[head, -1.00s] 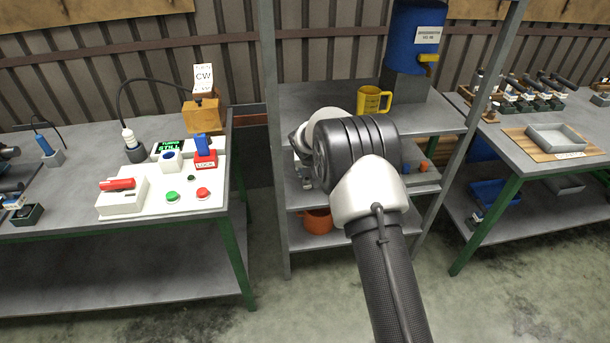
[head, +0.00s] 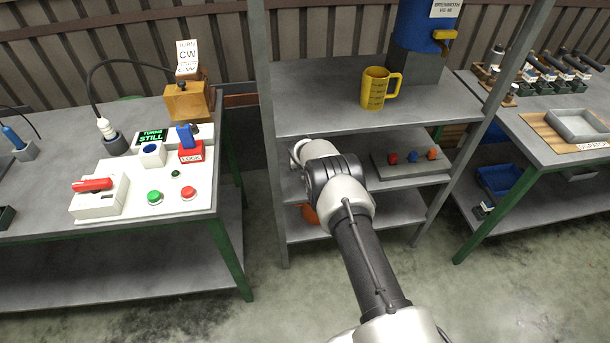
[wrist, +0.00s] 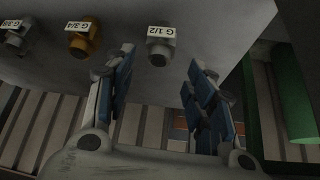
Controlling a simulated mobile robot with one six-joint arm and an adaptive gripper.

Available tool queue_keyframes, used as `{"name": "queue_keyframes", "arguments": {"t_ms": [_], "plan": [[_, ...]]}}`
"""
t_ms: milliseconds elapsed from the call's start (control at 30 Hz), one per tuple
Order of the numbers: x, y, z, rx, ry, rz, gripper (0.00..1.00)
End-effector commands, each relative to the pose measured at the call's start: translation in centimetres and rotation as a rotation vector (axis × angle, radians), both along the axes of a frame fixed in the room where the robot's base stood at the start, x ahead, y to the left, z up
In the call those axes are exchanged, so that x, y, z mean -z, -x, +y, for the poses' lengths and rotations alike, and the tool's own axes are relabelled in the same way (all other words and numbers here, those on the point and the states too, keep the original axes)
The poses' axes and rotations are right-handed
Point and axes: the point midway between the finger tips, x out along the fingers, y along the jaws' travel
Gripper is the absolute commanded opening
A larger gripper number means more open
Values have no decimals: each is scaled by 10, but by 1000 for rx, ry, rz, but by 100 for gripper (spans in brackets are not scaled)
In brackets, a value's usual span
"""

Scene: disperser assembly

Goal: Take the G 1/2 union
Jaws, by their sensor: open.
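In the wrist view the G 1/2 union (wrist: 157,55) is a small grey fitting under a white "G 1/2" label, on a grey surface. My gripper (wrist: 161,67) is open and empty, with its blue-padded fingers to the left and right of the union in the picture. A gap to the union seems to remain, though I cannot tell the depth. A brass-coloured G 3/4 union (wrist: 80,43) and a grey union (wrist: 16,42) labelled 3/8 stand to the left. In the head view my arm hides the gripper and unions at the shelf.
The grey shelf (head: 330,98) overhangs the level my arm reaches into. A yellow jug (head: 374,90) stands on it. A board with coloured knobs (head: 413,158) lies to the right of my arm. A green post (wrist: 290,105) shows at the right in the wrist view.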

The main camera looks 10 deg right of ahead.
Motion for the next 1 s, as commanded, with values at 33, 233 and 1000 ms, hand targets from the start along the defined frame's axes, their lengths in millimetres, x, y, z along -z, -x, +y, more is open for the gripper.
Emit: {"name": "queue_keyframes", "arguments": {"t_ms": [33,233,1000], "plan": [[13,-3,-2,2,0,1,50],[31,-15,-5,1,1,0,50],[33,-19,-6,0,1,2,25]]}}
